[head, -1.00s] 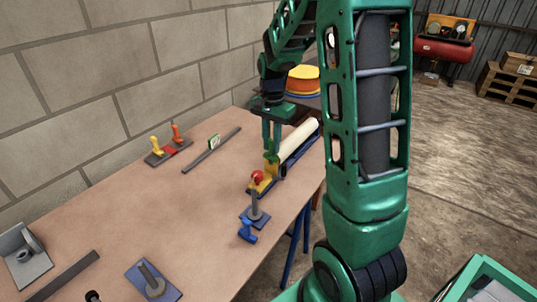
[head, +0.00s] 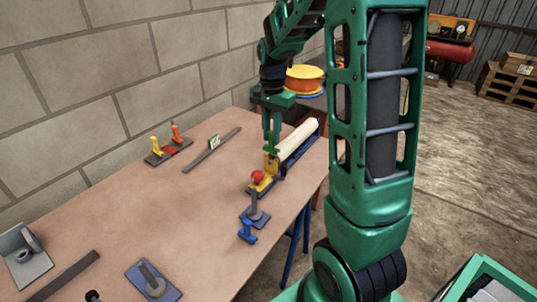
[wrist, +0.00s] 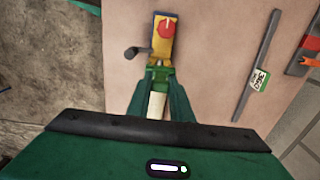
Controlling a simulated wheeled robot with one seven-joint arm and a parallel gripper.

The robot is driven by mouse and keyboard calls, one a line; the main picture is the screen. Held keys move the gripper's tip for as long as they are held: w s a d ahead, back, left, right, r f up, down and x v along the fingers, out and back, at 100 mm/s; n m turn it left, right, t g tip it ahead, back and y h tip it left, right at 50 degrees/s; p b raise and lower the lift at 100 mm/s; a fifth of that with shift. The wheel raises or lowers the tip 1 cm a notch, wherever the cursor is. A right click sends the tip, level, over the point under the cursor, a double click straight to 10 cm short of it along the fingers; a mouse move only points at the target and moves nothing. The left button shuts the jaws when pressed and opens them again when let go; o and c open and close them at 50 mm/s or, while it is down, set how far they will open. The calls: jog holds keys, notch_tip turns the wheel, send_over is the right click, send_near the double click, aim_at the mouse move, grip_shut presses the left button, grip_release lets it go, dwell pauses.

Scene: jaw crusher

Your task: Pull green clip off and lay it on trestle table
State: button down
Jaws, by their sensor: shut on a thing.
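My gripper (head: 272,143) is over the far right part of the trestle table (head: 185,215), pointing down. It is shut on the green clip (wrist: 160,72), which shows between the fingertips in the wrist view. The clip is just above the yellow fixture with the red knob (head: 257,176), at the near end of a pale roll (head: 297,138). The fingers partly hide the clip in the head view. I cannot tell whether it still touches the fixture.
A blue stand with a grey post (head: 254,210) and a small blue piece (head: 247,232) are nearer me. A dark bar with a label (head: 210,150) and a stand with yellow and orange handles (head: 165,148) lie left. The table's middle is bare.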

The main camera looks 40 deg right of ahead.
jog(key=shift+r, duration=1.2)
